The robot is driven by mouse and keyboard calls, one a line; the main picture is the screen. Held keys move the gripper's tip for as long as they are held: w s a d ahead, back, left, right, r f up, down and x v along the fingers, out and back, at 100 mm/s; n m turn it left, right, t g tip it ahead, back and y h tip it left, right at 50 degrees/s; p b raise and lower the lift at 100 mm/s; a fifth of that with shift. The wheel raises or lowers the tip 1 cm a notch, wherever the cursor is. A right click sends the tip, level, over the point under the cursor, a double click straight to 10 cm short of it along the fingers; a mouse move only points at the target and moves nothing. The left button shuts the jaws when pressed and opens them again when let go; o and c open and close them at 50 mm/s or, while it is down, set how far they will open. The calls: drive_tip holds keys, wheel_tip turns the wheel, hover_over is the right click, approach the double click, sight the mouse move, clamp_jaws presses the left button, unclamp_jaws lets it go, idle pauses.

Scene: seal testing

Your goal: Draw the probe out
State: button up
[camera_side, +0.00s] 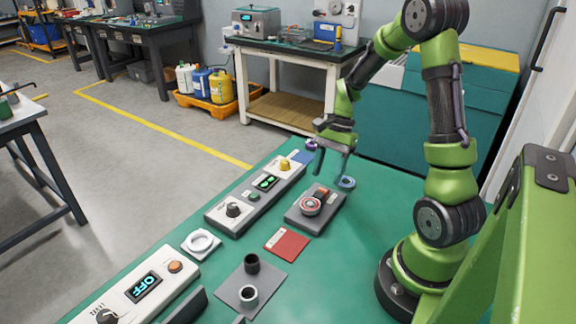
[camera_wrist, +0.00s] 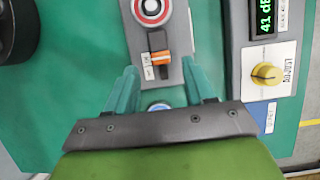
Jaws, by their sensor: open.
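A grey block (camera_side: 328,222) lies on the green bench, and it also shows in the wrist view (camera_wrist: 180,28). On it are a round red-and-white ringed part (camera_side: 310,205) and a small orange-and-black piece (camera_side: 321,193). In the wrist view the orange, white and black piece (camera_wrist: 157,56) stands between and just beyond my fingertips. I cannot tell for certain which part is the probe. My gripper (camera_side: 331,173) is open and empty above the block's far end, pointing down. In the wrist view my gripper (camera_wrist: 159,74) has its fingers well apart.
A blue round part (camera_side: 346,182) lies behind the block. A panel with a black knob (camera_side: 233,210) and a yellow knob (camera_side: 285,165) runs along its left.

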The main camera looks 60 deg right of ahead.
sight(323, 189)
drive_tip(key=x, duration=0.4)
drive_tip(key=shift+a+f, duration=0.1)
drive_tip(key=shift+f, duration=0.3)
clamp_jaws()
